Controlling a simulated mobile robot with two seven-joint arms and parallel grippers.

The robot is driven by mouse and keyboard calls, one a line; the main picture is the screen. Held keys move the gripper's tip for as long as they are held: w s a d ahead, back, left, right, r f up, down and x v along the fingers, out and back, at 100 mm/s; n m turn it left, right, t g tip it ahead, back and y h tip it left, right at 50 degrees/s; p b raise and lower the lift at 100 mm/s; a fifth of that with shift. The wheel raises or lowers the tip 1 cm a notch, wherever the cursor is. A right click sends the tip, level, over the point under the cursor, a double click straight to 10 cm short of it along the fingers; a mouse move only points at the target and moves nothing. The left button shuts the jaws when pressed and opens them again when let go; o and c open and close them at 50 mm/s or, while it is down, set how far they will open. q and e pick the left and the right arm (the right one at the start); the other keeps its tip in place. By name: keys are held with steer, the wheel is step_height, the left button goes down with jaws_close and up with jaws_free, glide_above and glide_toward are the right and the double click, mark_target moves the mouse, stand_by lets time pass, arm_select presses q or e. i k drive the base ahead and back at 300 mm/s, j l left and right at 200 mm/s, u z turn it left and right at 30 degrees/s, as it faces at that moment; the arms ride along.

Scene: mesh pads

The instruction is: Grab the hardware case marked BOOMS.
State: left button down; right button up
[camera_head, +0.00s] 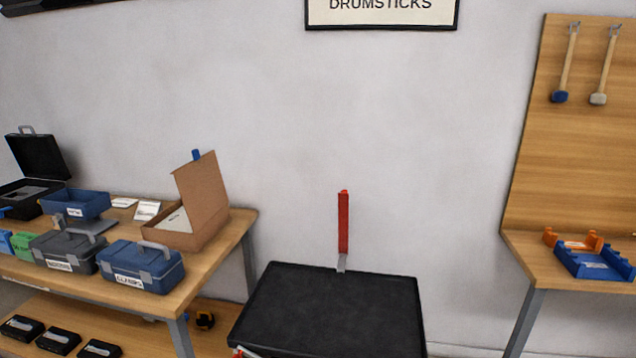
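Two closed cases stand at the front of the left wooden table. The grey case (70,250) has a white label too small to read surely. The blue case (142,266) to its right has a label that seems to read CLAMPS. Another blue case or bin (76,203) with a small unreadable label stands behind them. I cannot make out the word BOOMS on any label. Neither of my grippers shows in the head view.
An open black case (38,158) and an open brown box (201,190) stand on the left table (225,240). Small black boxes (60,341) lie on its lower shelf. A black flat-topped surface (330,310) stands at centre. A right table (525,255) holds blue and orange trays.

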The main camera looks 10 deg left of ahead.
mark_target(72, 249)
steer(key=u, duration=1.65)
steer(key=i+j+z, duration=0.1)
steer(key=z, duration=0.4)
steer(key=i+j+z, duration=0.2)
steer(key=z, duration=0.3)
steer(key=i+j+z, duration=0.15)
steer(key=j+z, duration=0.15)
steer(key=j, duration=0.25)
steer(key=i+j+z, duration=0.1)
steer(key=j, duration=0.2)
steer(key=i+j+z, duration=0.1)
steer(key=j, duration=0.2)
steer(key=i+j, duration=0.1)
steer(key=j, duration=0.15)
steer(key=i+j+z, duration=0.15)
steer(key=j, duration=0.15)
steer(key=i+j, duration=0.1)
steer(key=j, duration=0.5)
steer(key=i+j, duration=0.1)
steer(key=j, duration=0.45)
steer(key=i+j, duration=0.1)
steer(key=j, duration=0.5)
steer(key=i+z, duration=0.05)
